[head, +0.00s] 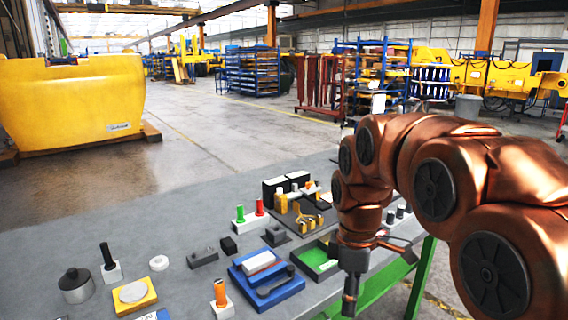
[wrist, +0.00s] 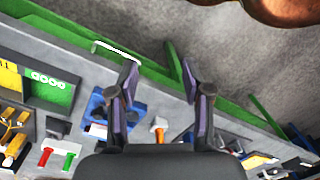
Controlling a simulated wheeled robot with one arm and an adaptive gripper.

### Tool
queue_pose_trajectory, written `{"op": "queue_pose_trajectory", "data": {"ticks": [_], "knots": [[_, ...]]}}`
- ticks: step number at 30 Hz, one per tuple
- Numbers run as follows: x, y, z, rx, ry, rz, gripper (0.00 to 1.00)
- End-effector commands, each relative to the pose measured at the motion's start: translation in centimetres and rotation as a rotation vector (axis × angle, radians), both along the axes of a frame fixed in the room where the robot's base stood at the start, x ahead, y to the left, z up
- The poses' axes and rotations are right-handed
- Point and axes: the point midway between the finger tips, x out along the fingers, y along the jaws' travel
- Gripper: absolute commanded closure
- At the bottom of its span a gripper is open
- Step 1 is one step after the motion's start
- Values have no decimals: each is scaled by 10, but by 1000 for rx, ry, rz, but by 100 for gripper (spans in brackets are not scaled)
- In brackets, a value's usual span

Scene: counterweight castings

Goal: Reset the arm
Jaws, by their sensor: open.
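My copper-coloured arm (head: 440,190) reaches in from the right of the head view and bends down over the table's right edge. My gripper hangs at its end, mostly seen edge-on in the head view (head: 350,292). In the wrist view my gripper (wrist: 158,75) has its two fingers spread apart with nothing between them. Beyond the fingertips are the table's green edge and the floor. The fingers appear clear of the objects on the table.
The grey table (head: 130,215) carries a blue tray (head: 268,290), a green tray (head: 318,260), a yellow block with a pale disc (head: 134,293), a dark cylindrical weight (head: 76,284) and red and green pegs. A large yellow casting (head: 70,100) stands behind. The table's back left is bare.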

Motion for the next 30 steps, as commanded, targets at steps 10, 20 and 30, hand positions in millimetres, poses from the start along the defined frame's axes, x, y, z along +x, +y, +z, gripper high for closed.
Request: {"op": "queue_pose_trajectory", "data": {"ticks": [10,20,30], "knots": [[-102,-31,-21,-48,26,-513,51],[-198,-49,-57,-107,53,-989,51],[-242,-56,-79,-138,62,-1223,51]]}}
